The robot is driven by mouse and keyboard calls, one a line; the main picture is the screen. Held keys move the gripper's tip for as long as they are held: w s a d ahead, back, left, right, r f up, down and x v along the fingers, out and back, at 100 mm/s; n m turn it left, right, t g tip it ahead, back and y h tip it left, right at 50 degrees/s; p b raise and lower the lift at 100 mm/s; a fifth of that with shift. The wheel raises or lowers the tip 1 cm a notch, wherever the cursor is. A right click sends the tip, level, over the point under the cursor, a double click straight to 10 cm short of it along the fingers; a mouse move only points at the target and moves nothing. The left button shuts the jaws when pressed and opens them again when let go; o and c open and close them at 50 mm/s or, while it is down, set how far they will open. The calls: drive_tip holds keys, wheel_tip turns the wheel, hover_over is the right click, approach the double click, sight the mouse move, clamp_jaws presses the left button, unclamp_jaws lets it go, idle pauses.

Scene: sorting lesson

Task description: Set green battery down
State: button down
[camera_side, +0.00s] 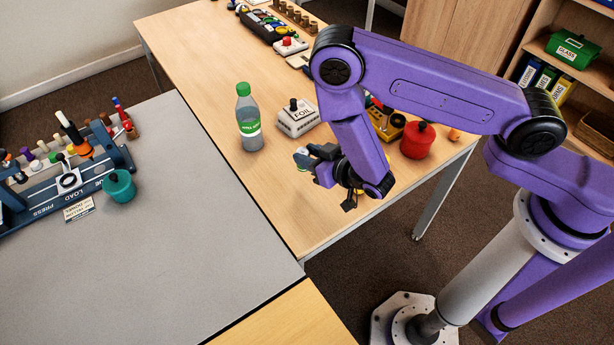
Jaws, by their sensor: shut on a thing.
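My gripper (312,157) is above the wooden table (215,75), near its front edge and to the right of a bottle. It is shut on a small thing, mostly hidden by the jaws. I take this to be the green battery, but its colour and shape are too small to tell. The gripper looks tilted, pointing left. I cannot tell the exact gap between it and the tabletop.
A clear bottle with a green cap (248,118) stands left of my gripper. A red pot (418,140) is to the right. The grey table (200,255) holds a blue press rack (70,180) and teal pot (119,187).

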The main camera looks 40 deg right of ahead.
drive_tip(key=shift+f, duration=3.15)
drive_tip(key=shift+f, duration=0.2)
drive_tip(key=c, duration=0.8)
unclamp_jaws()
drive_tip(key=shift+r, duration=0.15)
drive_tip(key=shift+s+r, duration=0.1)
drive_tip(key=shift+s, duration=0.05)
drive_tip(key=v, duration=1.1)
drive_tip(key=shift+s+r, duration=0.2)
drive_tip(key=shift+s, duration=0.1)
